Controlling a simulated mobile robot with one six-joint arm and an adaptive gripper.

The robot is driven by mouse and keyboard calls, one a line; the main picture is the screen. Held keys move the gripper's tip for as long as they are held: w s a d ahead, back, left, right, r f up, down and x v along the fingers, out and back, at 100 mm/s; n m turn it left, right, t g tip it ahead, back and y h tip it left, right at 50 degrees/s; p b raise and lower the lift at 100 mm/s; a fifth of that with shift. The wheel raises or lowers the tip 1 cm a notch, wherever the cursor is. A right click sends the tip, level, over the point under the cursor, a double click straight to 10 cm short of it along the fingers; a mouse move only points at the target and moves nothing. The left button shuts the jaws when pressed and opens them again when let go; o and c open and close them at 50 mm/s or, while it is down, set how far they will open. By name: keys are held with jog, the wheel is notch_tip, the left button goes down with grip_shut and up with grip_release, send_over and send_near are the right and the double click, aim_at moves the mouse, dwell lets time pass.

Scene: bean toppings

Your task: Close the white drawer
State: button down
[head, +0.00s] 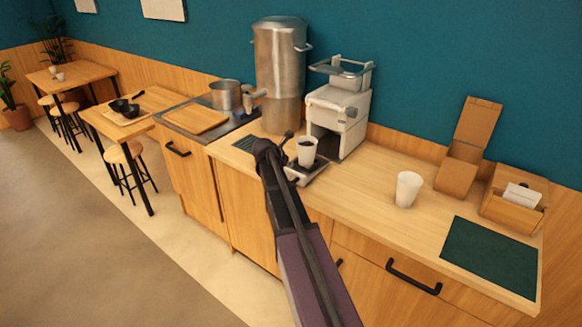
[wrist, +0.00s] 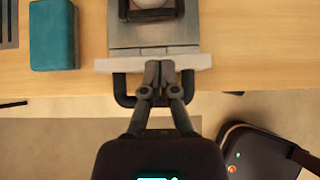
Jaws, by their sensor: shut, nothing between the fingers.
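The white drawer (wrist: 118,65) sticks out open from the foot of the pale machine (head: 340,112). Its front panel is white, its tray grey, and a black loop handle (wrist: 120,92) is on its front. My gripper (wrist: 160,68) is shut and empty. Its fingertips overlap the middle of the drawer's front panel, between the sides of the handle; I cannot tell whether they touch it. The fingertips are not clear in the head view.
A white cup (head: 408,189) and cardboard boxes (head: 466,150) stand to the right on the counter (head: 370,195), near a green mat (head: 490,255). A steel urn (head: 279,70) stands left of the machine. A teal block (wrist: 54,35) lies left of the drawer.

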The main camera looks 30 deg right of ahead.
aim_at(301, 171)
jog(key=shift+b+x, duration=3.2)
jog(key=shift+x, duration=1.5)
jog(key=shift+w+a, duration=0.1)
